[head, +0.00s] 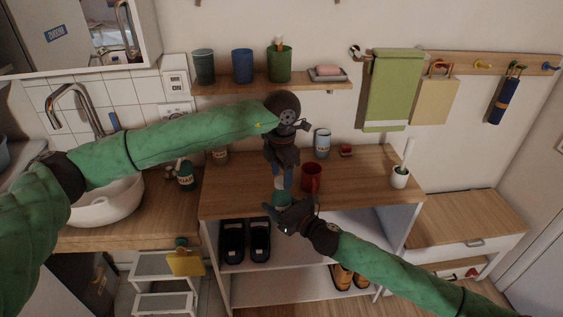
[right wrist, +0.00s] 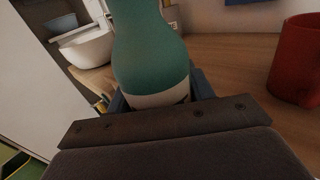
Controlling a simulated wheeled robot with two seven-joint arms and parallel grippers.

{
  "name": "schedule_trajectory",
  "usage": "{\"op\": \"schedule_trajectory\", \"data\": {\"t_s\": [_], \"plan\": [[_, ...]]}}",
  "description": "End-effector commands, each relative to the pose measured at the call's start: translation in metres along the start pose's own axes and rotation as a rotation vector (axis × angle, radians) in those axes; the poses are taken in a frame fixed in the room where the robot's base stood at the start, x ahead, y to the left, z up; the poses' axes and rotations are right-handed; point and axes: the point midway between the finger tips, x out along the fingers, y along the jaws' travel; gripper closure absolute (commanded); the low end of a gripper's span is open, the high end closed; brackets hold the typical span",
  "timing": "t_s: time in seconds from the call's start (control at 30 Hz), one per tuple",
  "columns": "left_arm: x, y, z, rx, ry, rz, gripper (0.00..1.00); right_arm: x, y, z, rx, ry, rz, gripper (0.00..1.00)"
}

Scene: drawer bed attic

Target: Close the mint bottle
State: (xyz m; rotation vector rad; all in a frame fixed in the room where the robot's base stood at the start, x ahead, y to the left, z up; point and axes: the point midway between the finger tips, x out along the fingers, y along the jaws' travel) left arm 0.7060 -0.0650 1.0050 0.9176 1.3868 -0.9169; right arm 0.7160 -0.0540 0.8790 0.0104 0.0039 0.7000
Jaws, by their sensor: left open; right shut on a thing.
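The mint bottle is a teal bottle with a pale lower band (right wrist: 148,50). In the head view only a small teal part (head: 282,198) of it shows, near the front edge of the wooden shelf top. My right gripper (head: 279,207) is shut around its lower part, and the bottle looks roughly upright in the right wrist view. My left gripper (head: 282,182) points down right above the bottle, with its blue fingers open. A small pale piece shows between or behind these fingers. I cannot tell whether it is a cap or the bottle's neck.
A red mug (head: 311,178) stands close to the right of the grippers. A pale blue can (head: 322,143), a small red object (head: 345,150) and a white brush holder (head: 399,178) stand farther off. A soap bottle (head: 186,176) is by the sink. A wall shelf (head: 230,89) holds cups.

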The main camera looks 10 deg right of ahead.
Motion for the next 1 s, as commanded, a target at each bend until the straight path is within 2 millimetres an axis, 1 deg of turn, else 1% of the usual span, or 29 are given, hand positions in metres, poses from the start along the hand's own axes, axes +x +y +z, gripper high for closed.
{"op": "schedule_trajectory", "data": {"t_s": [0.03,0.17,0.43,0.5,0.57,0.6,0.67,0.7,1.0], "plan": [[0.0053,0.0,-0.0001,0.0,0.0,0.0,0.47,0.0,0.0,0.0003,0.0,0.0,0.0,1.0],[0.0127,0.0,0.0001,0.0,-0.001,0.0,0.47,0.0,0.0,0.0004,0.0,0.0,0.0,1.0],[0.0138,0.0,0.0,0.0,-0.001,0.0,0.47,0.0,0.0,0.0003,0.0,0.0,0.0,1.0],[0.0137,0.0,0.0,0.0,-0.001,0.0,0.61,0.0,0.0,0.0003,0.0,0.0,0.0,1.0],[0.0137,0.0,0.0,0.0,-0.001,0.0,0.72,0.0,0.0,0.0002,0.0,0.0,0.0,1.0],[0.0136,0.0001,0.0,0.0,-0.001,0.0,0.8,0.0,0.0,0.0002,0.0,0.0,0.0,1.0],[0.0136,0.0002,0.0,-0.001,-0.001,0.0,0.92,0.0,0.0,0.0003,0.0,0.0,0.0,1.0],[0.0136,0.0003,0.0,-0.001,-0.001,0.0,0.93,0.0,0.0001,0.0003,0.0,0.0,0.0,1.0],[0.0135,0.0007,-0.0001,0.003,-0.001,0.001,0.94,-0.0001,0.0002,0.0002,0.0,0.0,0.0,1.0]]}}
